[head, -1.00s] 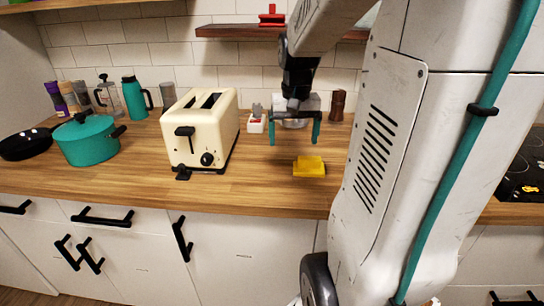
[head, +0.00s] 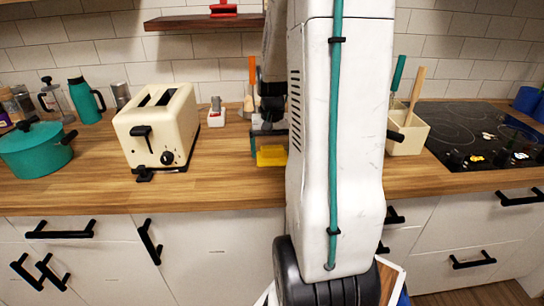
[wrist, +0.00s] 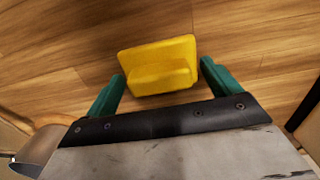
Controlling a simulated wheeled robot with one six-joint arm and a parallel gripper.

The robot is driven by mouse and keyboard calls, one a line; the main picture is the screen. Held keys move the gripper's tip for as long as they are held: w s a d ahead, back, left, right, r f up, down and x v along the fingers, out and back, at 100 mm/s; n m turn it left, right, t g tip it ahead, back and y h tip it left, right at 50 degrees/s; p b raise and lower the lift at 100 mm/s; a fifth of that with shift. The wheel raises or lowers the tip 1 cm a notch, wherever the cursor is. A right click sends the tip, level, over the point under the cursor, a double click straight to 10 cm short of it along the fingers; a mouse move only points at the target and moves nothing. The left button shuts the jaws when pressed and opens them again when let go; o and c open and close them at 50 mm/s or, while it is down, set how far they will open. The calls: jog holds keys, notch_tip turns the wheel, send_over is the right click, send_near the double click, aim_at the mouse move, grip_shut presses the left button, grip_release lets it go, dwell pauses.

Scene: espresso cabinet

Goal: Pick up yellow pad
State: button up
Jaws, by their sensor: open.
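The yellow pad (wrist: 158,62) lies on the wooden counter, with a raised block on its near side. In the wrist view it sits between and just beyond the green fingertips of my gripper (wrist: 160,82), which is open, with one finger on either side. I cannot tell how high the fingertips are above the counter. In the head view the yellow pad (head: 271,156) shows near the front of the counter, directly by my gripper (head: 268,140). My arm column hides part of the gripper there.
A cream toaster (head: 160,128) stands left of the pad. A teal pot (head: 35,150) is farther left. A cream utensil holder (head: 408,135) and a black cooktop (head: 480,130) are to the right. A shelf (head: 205,22) hangs above. The counter between toaster and pad is clear.

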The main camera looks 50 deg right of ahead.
aim_at(272, 147)
jog(key=shift+c, duration=0.3)
jog(key=c, duration=1)
jog(key=shift+r, duration=0.1)
jog(key=shift+r, duration=0.55)
notch_tip(272, 147, up, 2)
jog(key=shift+r, duration=0.1)
jog(key=s+a, duration=0.1)
jog(key=s, duration=0.4)
jog(key=s+a+r, duration=0.1)
jog(key=s, duration=0.4)
jog(key=s+a, duration=0.1)
jog(key=s, duration=0.4)
jog(key=shift+s+a+r, duration=0.3)
jog(key=shift+a, duration=0.1)
